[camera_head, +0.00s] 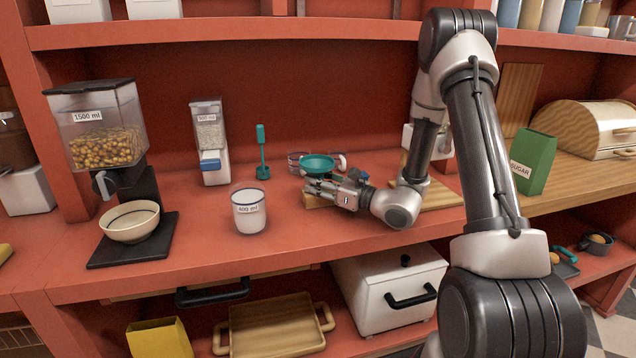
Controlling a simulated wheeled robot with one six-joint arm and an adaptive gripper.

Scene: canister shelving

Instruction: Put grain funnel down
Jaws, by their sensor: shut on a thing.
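The grain funnel (318,162) is teal, with its wide round mouth facing up. It is at the middle of the red shelf, just behind and above my gripper (312,188). My gripper reaches in from the right, low over the shelf, and is shut on the funnel. The fingers hide the lower part of the funnel, so I cannot tell whether its spout touches anything.
Small glass containers (297,160) stand close beside the funnel. A wooden board (433,196) lies near my wrist. A 600 ml cup (248,212), a teal scoop (262,152) and a 500 ml dispenser (209,142) stand left. The shelf front between cup and gripper is clear.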

